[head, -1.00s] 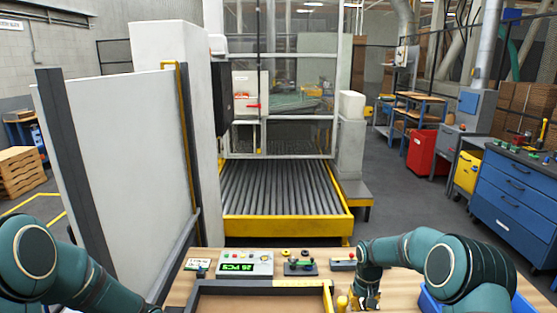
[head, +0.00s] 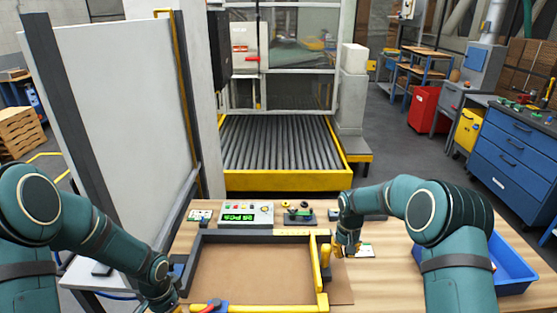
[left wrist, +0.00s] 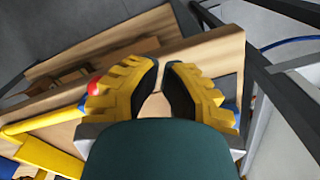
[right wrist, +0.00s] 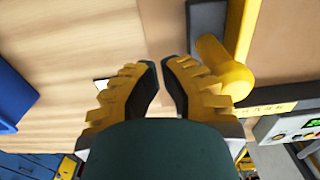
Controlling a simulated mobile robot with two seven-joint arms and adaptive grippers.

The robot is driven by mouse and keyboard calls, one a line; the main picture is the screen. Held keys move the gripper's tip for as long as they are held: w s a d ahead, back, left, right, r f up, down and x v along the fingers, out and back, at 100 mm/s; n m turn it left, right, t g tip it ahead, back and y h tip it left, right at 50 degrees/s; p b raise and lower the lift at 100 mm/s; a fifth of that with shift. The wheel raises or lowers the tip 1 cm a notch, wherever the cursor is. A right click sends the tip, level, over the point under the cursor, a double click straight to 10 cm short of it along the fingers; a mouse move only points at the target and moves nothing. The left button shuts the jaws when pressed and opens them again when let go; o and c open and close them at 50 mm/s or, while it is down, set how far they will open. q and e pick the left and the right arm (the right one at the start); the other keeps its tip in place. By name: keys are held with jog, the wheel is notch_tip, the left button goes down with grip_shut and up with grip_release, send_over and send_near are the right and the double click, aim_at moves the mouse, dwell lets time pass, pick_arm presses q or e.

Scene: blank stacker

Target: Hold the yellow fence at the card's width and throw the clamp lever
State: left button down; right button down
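The yellow fence (head: 321,272) is the right side of a dark-walled frame (head: 192,262) on the bench, around a brown board (head: 250,268). A yellow knob stands on the fence and shows in the right wrist view (right wrist: 222,62). My right gripper (head: 345,250) is just right of this knob, empty, its fingertips a small gap apart. A red-tipped lever (head: 212,306) with a blue part is at the frame's front left, cut by the picture edge. My left gripper (head: 168,302) is left of it, empty, fingertips slightly apart.
A control box with a green display (head: 245,214) stands behind the frame. Another small card (head: 200,215) and a dark fixture (head: 298,216) lie beside it. A blue bin (head: 512,265) is at the right. The bench right of the fence is mostly clear.

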pick_arm(q)
jog(key=shift+f, duration=0.2)
pick_arm(e)
jog(key=shift+a, duration=1.9)
pick_arm(q)
jog(key=shift+f+b, duration=0.1)
jog(key=shift+b, duration=0.2)
pick_arm(e)
jog(key=shift+a, duration=0.2)
pick_arm(q)
jog(key=shift+r, duration=0.6)
jog(key=shift+d, duration=0.15)
